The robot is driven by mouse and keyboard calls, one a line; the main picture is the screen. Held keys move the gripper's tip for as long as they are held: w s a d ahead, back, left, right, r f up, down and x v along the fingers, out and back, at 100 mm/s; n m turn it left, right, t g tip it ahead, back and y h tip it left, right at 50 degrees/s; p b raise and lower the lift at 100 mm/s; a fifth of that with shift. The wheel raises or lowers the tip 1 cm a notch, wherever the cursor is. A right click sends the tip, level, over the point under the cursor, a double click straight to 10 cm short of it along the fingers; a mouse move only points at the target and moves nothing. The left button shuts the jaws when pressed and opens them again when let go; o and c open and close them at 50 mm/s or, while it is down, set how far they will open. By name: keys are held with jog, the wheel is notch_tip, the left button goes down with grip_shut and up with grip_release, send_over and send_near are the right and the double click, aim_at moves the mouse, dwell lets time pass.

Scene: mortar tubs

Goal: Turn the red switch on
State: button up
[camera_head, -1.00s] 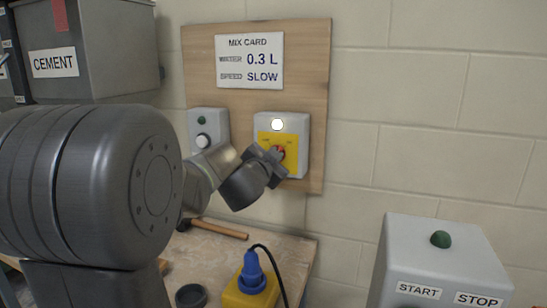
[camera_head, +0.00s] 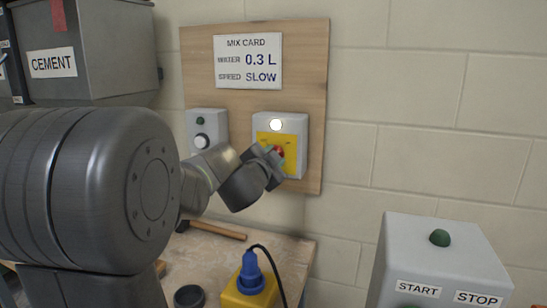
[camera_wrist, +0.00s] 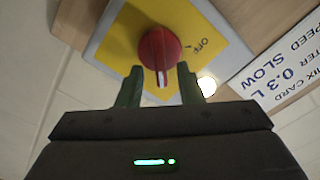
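The red switch (camera_head: 279,152) is a round red knob on a yellow plate, on a grey box fixed to the wooden board. In the wrist view the red knob (camera_wrist: 157,47) has a white mark at its lower end, pointing toward my gripper. "OFF" is printed on the plate to its right; no "ON" label is readable. My gripper (camera_wrist: 159,70) is open, with one green finger on each side of the knob's lower end. Gaps show between fingers and knob in that view. In the head view my gripper (camera_head: 273,160) partly covers the plate.
A white lamp (camera_head: 276,125) glows above the knob. Another switch box (camera_head: 207,128) is to its left, under the mix card (camera_head: 248,61). Below are a hammer (camera_head: 218,230) and a blue plug (camera_head: 251,272). A START/STOP box (camera_head: 440,262) stands at right.

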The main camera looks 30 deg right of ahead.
jog(key=p+v, duration=0.2)
jog(key=v, duration=1.1)
jog(key=shift+s+a, duration=0.2)
jog(key=shift+a, duration=0.15)
jog(key=shift+d, duration=0.1)
jog(key=b+x, duration=0.2)
jog(key=x, duration=1.1)
jog(key=shift+w+d, duration=0.2)
jog(key=shift+d, duration=0.1)
jog(key=shift+a, duration=0.1)
